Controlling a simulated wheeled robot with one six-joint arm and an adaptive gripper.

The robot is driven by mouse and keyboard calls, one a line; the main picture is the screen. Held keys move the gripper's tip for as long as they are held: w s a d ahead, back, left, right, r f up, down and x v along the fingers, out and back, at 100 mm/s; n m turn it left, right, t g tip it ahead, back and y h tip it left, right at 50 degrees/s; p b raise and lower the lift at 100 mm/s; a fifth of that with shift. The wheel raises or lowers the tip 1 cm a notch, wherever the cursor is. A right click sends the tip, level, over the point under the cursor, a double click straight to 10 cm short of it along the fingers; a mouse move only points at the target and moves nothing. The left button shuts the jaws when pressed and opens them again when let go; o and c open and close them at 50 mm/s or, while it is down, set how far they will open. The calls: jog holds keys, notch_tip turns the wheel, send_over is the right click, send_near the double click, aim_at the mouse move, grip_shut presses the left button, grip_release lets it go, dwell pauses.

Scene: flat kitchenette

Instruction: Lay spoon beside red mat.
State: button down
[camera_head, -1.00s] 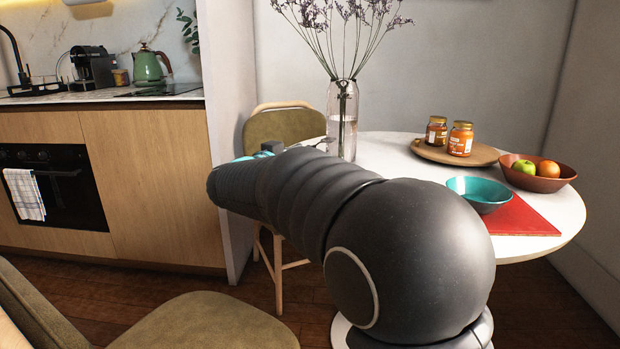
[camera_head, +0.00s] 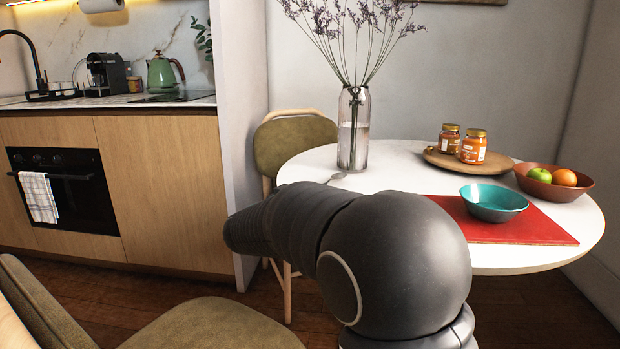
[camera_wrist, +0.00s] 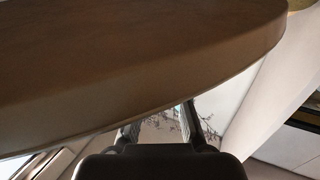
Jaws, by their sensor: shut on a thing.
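The red mat (camera_head: 525,232) lies on the round white table near its front right edge. The spoon (camera_head: 336,178) shows only its grey end, just past my arm and close to the vase foot; the rest is hidden behind my arm. My gripper (camera_wrist: 160,118) is hidden behind my arm in the head view. In the wrist view its two dark fingers reach away from the camera, and what lies between the tips is unclear. It is shut on the spoon, to the left of the mat.
A teal bowl (camera_head: 494,205) stands on the mat. A glass vase (camera_head: 354,135), a wooden board (camera_head: 437,158) with two jars and a fruit bowl (camera_head: 550,188) stand on the table (camera_head: 320,160). A broad, dark brown rounded surface (camera_wrist: 130,60) fills much of the wrist view.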

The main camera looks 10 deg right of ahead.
jog(key=shift+f, duration=0.5)
jog(key=shift+f, duration=0.2)
jog(key=c, duration=1.2)
grip_release()
jog(key=shift+f+b, duration=0.15)
jog(key=shift+b, duration=0.3)
